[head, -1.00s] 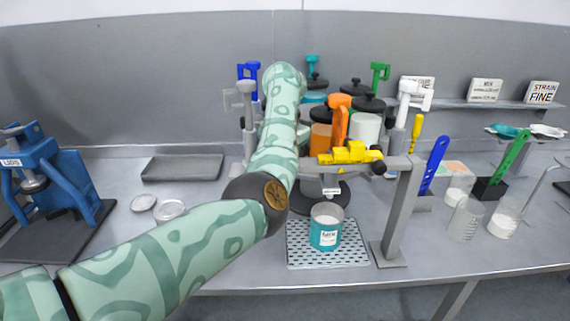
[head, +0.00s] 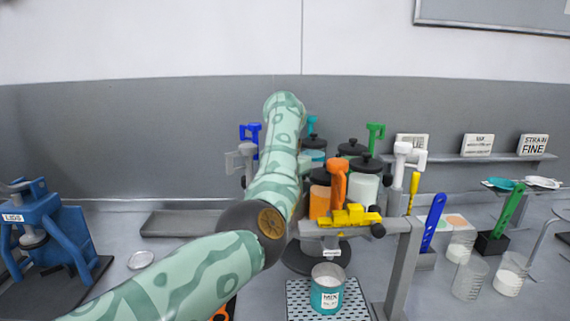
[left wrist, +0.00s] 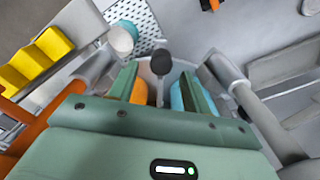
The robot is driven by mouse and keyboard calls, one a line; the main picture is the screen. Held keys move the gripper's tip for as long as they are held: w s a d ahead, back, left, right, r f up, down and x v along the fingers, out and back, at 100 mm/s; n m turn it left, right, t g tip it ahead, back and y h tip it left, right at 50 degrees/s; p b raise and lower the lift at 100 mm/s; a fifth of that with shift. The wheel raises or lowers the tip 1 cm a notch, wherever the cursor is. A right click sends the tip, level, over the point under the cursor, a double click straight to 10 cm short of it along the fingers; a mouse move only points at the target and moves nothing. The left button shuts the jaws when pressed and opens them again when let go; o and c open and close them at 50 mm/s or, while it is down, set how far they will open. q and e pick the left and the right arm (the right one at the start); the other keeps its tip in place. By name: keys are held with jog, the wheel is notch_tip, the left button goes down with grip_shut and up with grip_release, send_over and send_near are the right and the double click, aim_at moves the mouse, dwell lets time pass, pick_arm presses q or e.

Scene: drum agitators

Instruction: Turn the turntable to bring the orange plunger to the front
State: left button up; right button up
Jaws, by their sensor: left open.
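The orange plunger (head: 338,182) stands upright at the front of the drum rack in the head view, behind the yellow clamp (head: 355,216). The turntable carries an orange drum (head: 320,197), a white drum (head: 363,190) and teal ones behind; its surface is mostly hidden. My left arm covers the left side of the rack, and its gripper is hidden in the head view. In the left wrist view my left gripper (left wrist: 160,82) is open, with a dark round knob (left wrist: 161,62) showing between and beyond the fingers. Contact cannot be told. My right gripper is not in view.
A teal-labelled can (head: 328,289) stands on a perforated mat below the clamp. A blue press (head: 45,225) is at left; a blue spatula (head: 433,222) and beakers (head: 470,278) are at right.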

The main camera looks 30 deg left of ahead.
pick_arm(q)
notch_tip(320, 180, up, 8)
jog(key=shift+r+p, duration=0.25)
jog(key=shift+p, duration=0.15)
jog(key=shift+f, duration=0.1)
